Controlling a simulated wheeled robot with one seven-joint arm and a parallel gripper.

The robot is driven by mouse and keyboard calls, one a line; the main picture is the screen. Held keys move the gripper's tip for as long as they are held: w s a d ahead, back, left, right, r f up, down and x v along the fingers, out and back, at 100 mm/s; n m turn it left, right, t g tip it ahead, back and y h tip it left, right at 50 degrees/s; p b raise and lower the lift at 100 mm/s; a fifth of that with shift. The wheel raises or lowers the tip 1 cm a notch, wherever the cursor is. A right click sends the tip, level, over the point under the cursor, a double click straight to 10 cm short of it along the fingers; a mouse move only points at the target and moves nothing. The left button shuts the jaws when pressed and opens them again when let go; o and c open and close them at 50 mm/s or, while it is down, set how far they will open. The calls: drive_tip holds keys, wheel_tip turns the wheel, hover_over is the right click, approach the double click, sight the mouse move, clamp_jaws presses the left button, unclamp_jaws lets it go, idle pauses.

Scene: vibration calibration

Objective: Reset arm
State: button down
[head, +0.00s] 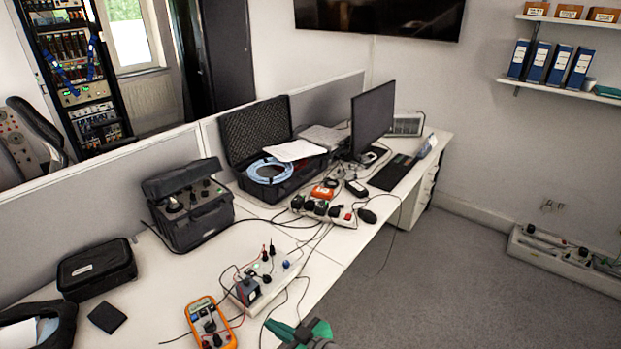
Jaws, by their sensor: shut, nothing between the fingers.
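My gripper (303,334), green and dark grey, shows only in part at the bottom edge of the head view. It is shut and holds nothing. It is by the front edge of the white desk (160,290), right of an orange multimeter (210,324) and below a small white board with wires and a dark block (255,287). The rest of my arm is out of view.
A black instrument case (190,205), an open black case with blue cable (270,170), a power strip (325,208) and a monitor (373,118) stand on the desk. Loose cables cross it. Grey floor (450,290) lies open at right, before a long floor box (560,253).

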drive_tip(key=s+d+f+m+t+h, duration=0.2)
drive_tip(key=s+d+f+m+h, duration=0.15)
drive_tip(key=s+f, duration=0.4)
drive_tip(key=s+d+f+m+t+h, duration=0.1)
drive_tip(key=s+d+f+m+h, duration=0.3)
drive_tip(key=s, duration=0.6)
drive_tip(key=s+d+r+m+t+h, duration=0.1)
drive_tip(key=s+r, duration=0.5)
drive_tip(key=s, duration=0.3)
drive_tip(key=s+r+m+t+h, duration=0.1)
drive_tip(key=s+r+t+h, duration=0.1)
drive_tip(key=s+r, duration=0.4)
drive_tip(key=shift+s+d+r+t, duration=0.3)
drive_tip(key=shift+s+d, duration=0.1)
drive_tip(key=shift+s, duration=1.75)
